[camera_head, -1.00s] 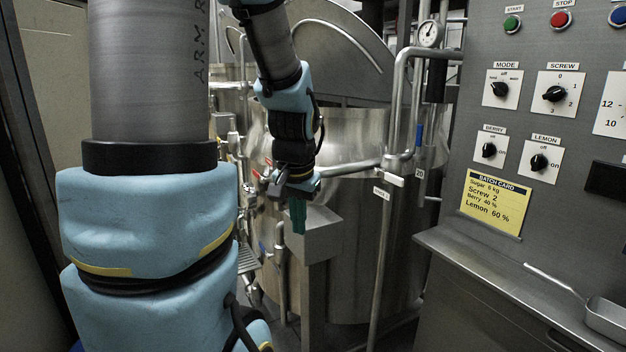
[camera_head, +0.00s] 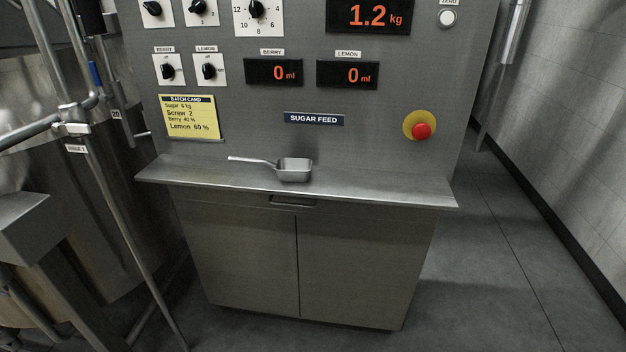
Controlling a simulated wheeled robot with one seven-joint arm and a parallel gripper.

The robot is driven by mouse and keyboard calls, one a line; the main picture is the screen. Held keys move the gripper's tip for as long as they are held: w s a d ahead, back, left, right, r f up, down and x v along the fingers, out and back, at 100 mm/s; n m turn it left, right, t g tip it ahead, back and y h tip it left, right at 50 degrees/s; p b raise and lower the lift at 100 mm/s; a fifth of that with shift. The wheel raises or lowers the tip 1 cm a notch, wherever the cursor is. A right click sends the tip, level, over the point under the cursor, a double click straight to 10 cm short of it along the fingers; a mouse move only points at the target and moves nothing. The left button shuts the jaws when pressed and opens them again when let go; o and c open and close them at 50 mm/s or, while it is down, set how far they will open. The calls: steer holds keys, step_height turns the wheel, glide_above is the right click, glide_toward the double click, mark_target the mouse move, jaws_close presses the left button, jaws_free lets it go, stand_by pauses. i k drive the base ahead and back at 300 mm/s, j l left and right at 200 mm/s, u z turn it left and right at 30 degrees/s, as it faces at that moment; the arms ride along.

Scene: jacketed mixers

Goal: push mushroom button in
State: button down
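A red mushroom button (camera_head: 422,131) on a round yellow backing sits low on the right side of the grey control panel (camera_head: 360,145). It stands out from the panel face, right of the SUGAR FEED label (camera_head: 314,119). I cannot tell from this view whether it is latched. My gripper and arm are outside the current view.
A metal shelf (camera_head: 390,190) juts out below the panel, with a long-handled metal scoop (camera_head: 294,170) on it. Dials and lit displays (camera_head: 347,74) fill the panel above. Steel pipes and a vessel (camera_head: 60,190) stand at left. Open floor (camera_head: 500,270) lies at right.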

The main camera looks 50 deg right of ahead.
mark_target(421, 131)
steer(key=k+l+z, duration=0.15)
steer(key=k, duration=0.25)
steer(key=k+l+z, duration=0.15)
steer(key=k, duration=0.2)
steer(key=k+l+z, duration=0.1)
steer(key=k+l, duration=0.15)
steer(key=k, duration=0.15)
steer(key=z, duration=1.15)
